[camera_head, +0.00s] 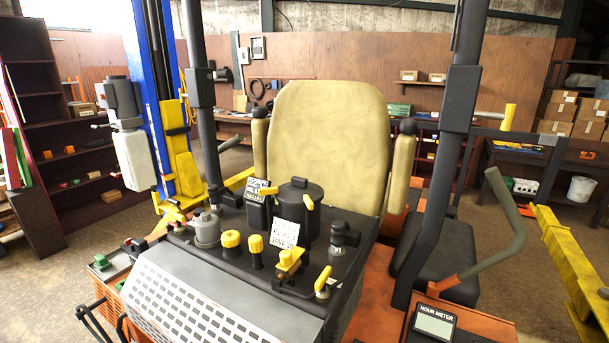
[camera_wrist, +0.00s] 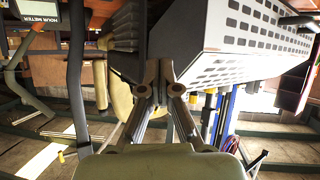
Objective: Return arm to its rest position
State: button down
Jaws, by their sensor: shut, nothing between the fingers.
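My gripper (camera_wrist: 157,72) shows in the wrist view, its two dark fingers meeting at the tips. It is shut and empty. The mower's perforated grey panel (camera_wrist: 245,28) is behind and to the right of the fingertips there; I cannot judge the gap. In the head view the mower has a tan seat (camera_head: 328,140), a dark control console (camera_head: 262,262) with yellow knobs and levers, and the same perforated panel (camera_head: 195,305) in front. I cannot make out my gripper in the head view.
An hour meter (camera_head: 434,322) sits at the mower's lower right and also shows in the wrist view (camera_wrist: 38,8). Dark posts (camera_head: 440,150) rise beside the seat. A blue lift column (camera_head: 157,90) stands left, a yellow beam (camera_head: 570,260) right. Shelves (camera_head: 70,150) line the left wall.

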notch_tip(320, 180, up, 16)
jog(key=s+a+p, duration=0.1)
jog(key=p, duration=1.5)
jog(key=shift+s+f+m, duration=0.25)
jog(key=shift+s+m, duration=0.15)
jog(key=shift+a, duration=0.1)
